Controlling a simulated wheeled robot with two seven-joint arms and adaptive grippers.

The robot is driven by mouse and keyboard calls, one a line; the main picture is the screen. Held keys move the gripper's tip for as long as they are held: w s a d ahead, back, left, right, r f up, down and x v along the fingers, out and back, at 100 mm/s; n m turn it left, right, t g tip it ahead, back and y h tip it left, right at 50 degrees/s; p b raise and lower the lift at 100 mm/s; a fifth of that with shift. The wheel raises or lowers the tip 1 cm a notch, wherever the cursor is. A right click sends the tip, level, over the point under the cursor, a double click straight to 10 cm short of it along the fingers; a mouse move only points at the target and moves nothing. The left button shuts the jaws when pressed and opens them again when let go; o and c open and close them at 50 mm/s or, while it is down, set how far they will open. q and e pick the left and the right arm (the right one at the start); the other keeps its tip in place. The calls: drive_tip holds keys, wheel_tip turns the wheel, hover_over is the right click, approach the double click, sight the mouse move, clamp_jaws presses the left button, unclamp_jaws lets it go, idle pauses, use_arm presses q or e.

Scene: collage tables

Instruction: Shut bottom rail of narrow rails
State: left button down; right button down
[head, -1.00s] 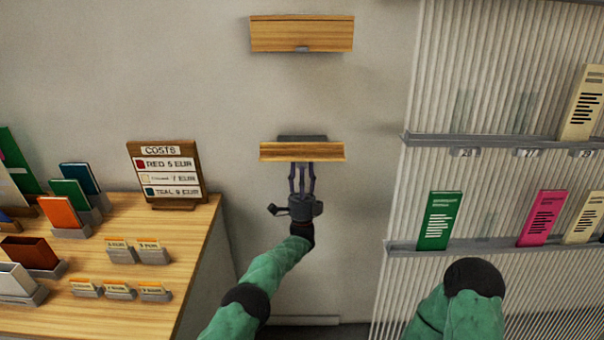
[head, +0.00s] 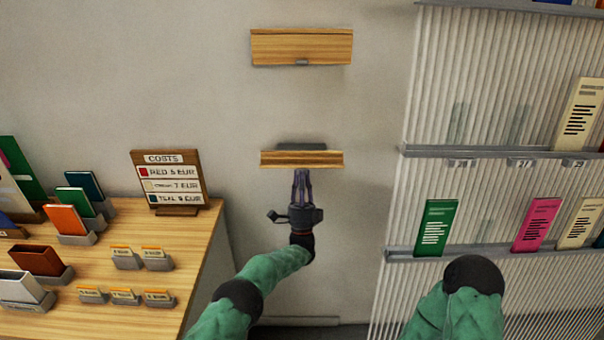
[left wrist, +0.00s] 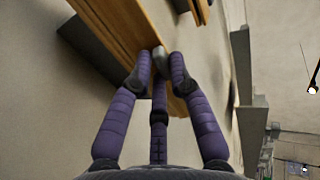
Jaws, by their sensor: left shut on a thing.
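The bottom rail (head: 315,159) is a wooden board on the wall, seen nearly edge-on in the head view. A dark grey part (head: 301,147) shows behind its top edge, and the board stands out from the wall. The upper narrow rail (head: 302,47) shows a broad wooden face with a small grey tab at its lower edge. My left gripper (head: 302,174) is just below the bottom rail. In the left wrist view, its purple fingers (left wrist: 160,72) are closed together on a small grey tab (left wrist: 160,52) at the edge of the wooden board (left wrist: 118,28). My right gripper is out of view.
A wooden table (head: 205,245) with a costs sign (head: 168,180) and several card holders stands at left. A ribbed panel (head: 440,100) with shelves of coloured cards is at right. The wall between is clear.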

use_arm(q)
wheel_tip(320, 180, up, 5)
drive_tip(key=g+p, duration=1.2)
drive_tip(key=p, duration=0.8)
drive_tip(key=shift+s+r+p, duration=0.1)
drive_tip(key=shift+p, duration=0.25)
drive_tip(key=shift+g+p, duration=0.9)
drive_tip(key=shift+p, duration=0.3)
drive_tip(key=c, duration=1.1)
unclamp_jaws()
drive_tip(key=shift+w, duration=0.2)
drive_tip(key=shift+c, duration=0.2)
drive_tip(key=s, duration=1.2)
drive_tip(key=shift+r, duration=0.35)
